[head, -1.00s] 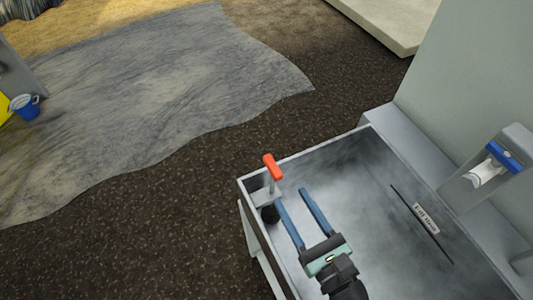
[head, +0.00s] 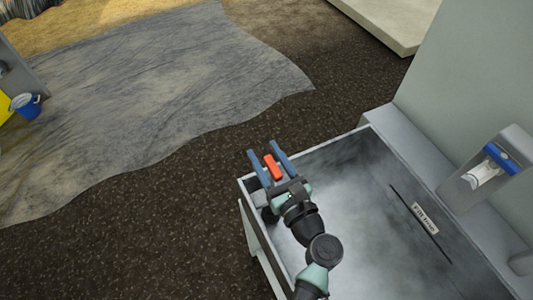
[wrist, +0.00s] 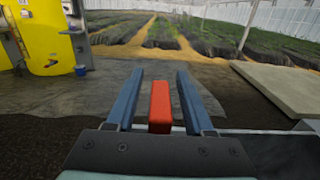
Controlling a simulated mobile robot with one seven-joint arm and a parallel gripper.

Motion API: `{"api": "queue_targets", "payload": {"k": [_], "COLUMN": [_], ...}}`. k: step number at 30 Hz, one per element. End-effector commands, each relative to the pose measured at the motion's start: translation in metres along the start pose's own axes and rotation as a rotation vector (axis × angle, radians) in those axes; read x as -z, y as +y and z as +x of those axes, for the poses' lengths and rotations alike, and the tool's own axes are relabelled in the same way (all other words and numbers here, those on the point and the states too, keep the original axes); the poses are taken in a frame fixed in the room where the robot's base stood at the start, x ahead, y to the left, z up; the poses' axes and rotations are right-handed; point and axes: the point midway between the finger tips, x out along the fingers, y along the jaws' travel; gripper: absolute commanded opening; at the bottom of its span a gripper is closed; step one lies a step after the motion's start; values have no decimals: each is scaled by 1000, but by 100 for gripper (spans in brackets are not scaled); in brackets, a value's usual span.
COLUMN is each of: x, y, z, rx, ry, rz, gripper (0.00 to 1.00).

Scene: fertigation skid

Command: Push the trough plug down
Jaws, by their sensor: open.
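In the wrist view the red handle (wrist: 160,107) shows upright between the fingers of my gripper (wrist: 156,95), with a visible gap on each side. The plug's lower part is hidden behind my gripper in the head view.
A dispenser with a blue bar (head: 502,158) stands on the trough's right side, near a label plate (head: 425,217). A blue bucket (head: 26,106) sits far left on the ground. The trough's middle is empty.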

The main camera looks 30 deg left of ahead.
Motion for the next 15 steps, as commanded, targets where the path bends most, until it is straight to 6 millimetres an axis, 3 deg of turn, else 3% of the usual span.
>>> {"api": "queue_targets", "payload": {"k": [4, 12, 15], "x": [0, 0, 0], "y": [0, 0, 0], "z": [0, 0, 0], "rx": [0, 0, 0], "ry": [0, 0, 0], "rz": [0, -1, -1], "gripper": [51, 2, 0]}}
